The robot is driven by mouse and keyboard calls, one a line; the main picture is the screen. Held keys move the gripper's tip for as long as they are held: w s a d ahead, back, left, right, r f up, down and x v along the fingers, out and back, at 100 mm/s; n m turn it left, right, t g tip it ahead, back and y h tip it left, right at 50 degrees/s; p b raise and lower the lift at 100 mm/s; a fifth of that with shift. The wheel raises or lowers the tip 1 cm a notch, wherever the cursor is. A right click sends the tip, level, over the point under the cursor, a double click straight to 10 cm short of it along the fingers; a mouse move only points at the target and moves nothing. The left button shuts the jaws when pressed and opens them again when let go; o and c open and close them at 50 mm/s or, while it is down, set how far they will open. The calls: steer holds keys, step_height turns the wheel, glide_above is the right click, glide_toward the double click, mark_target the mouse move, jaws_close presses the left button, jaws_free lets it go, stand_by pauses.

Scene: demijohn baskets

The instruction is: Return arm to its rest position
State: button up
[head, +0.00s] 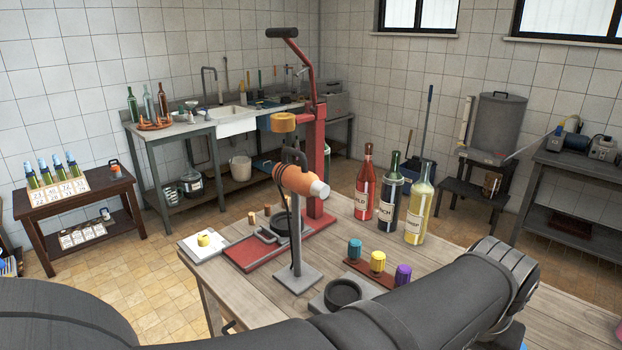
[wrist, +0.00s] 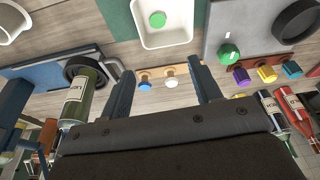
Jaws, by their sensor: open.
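My gripper (wrist: 160,82) shows in the wrist view with its two dark fingers apart and nothing between them. It is above the wooden table (wrist: 222,89). Past the fingertips, a small wooden rack (wrist: 183,70) holds a blue-topped and a white-topped stopper. In the head view my dark arm stretches across the foreground towards the lower right, over the table (head: 332,243). The gripper itself cannot be made out there.
Red (head: 364,188), dark (head: 390,200) and yellow (head: 419,212) bottles stand on the table. A red corking stand (head: 315,165) rises behind a grey post with an orange tool (head: 298,182).

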steer(key=x, duration=1.2)
steer(key=shift+f, duration=0.15)
steer(key=shift+w+f, duration=0.1)
steer(key=shift+f, duration=0.15)
step_height(320, 180, up, 6)
steer(key=w+d+r, duration=0.4)
steer(key=w+d, duration=0.1)
steer(key=w, duration=0.4)
steer(key=w+d+r, duration=0.4)
steer(key=w+r, duration=0.1)
steer(key=w, duration=0.4)
steer(key=s+d+r+m, duration=0.2)
steer(key=s+d, duration=0.3)
steer(key=s, duration=0.2)
steer(key=s+d+r+m, duration=0.1)
steer(key=s+d+r, duration=0.1)
steer(key=s+d, duration=0.3)
steer(key=shift+s+r+m+g+h, duration=0.3)
steer(key=shift+s+r+m+g, duration=0.1)
steer(key=shift+s, duration=0.85)
